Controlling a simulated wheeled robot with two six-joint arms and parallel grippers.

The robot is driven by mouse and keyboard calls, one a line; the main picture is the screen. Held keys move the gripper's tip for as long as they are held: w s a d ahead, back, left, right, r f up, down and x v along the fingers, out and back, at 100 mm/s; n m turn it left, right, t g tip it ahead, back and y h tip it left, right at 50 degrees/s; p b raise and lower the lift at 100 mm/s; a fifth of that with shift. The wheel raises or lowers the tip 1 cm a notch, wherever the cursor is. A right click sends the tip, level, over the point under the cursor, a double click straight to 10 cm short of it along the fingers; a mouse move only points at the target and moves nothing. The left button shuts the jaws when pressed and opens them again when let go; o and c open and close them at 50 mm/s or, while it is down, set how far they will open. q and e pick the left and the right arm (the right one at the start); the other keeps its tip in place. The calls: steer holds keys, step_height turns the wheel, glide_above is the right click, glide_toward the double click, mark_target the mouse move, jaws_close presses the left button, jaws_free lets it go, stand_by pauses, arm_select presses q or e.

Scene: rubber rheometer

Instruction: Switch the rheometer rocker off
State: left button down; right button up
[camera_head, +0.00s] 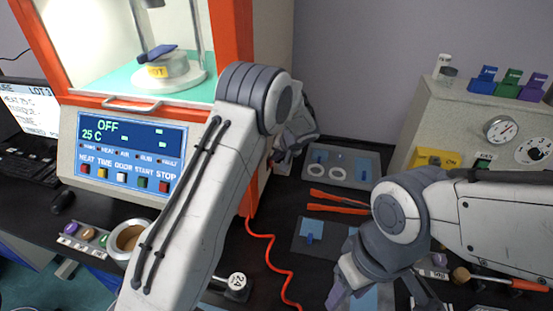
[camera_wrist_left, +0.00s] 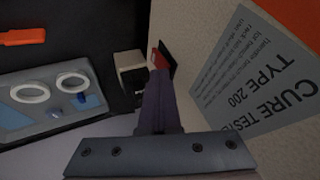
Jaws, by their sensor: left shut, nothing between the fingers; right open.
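The rheometer (camera_head: 125,155) stands at the left, with an orange frame; its display (camera_head: 130,135) reads OFF and 25 C. In the left wrist view, a red rocker (camera_wrist_left: 158,58) in a black surround sits on the machine's pale side wall. My left gripper (camera_wrist_left: 158,76) is shut and empty, its purple fingertips right at the rocker; I cannot tell whether they touch. The fingers partly cover the rocker, so its position is unclear. In the head view my left gripper (camera_head: 284,155) is beside the machine's right side, and the rocker is hidden. My right gripper (camera_head: 385,298) is open and empty over the bench.
A small pale block (camera_wrist_left: 131,76) is close beside the rocker. A grey tray (camera_head: 370,172) with two white rings lies behind, with orange-handled tools (camera_head: 338,202) in front. A red cable (camera_head: 270,255) runs over the dark bench. A gauge panel (camera_head: 440,120) stands at the right.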

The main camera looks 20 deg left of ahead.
stand_by(0.3)
arm_select(q)
steer(key=d+b+v, duration=0.1)
steer(key=b+v, duration=0.2)
steer(key=v, duration=0.9)
steer(key=shift+w+d, duration=0.15)
steer(key=shift+w, duration=0.2)
steer(key=shift+f, duration=0.1)
steer(key=s+d+m+g+h, duration=0.1)
steer(key=s+d+m+h, duration=0.1)
steer(key=s, duration=1.1)
steer(key=s+d+m+g+h, duration=0.2)
steer(key=s+d+m, duration=0.1)
steer(key=s, duration=1)
steer(key=s+d+m+g+h, duration=0.1)
steer(key=s+m, duration=0.3)
steer(key=s, duration=0.9)
steer(key=shift+s+d+f+g+h, duration=0.4)
steer(key=shift+d+h, duration=0.3)
steer(key=shift+d, duration=0.15)
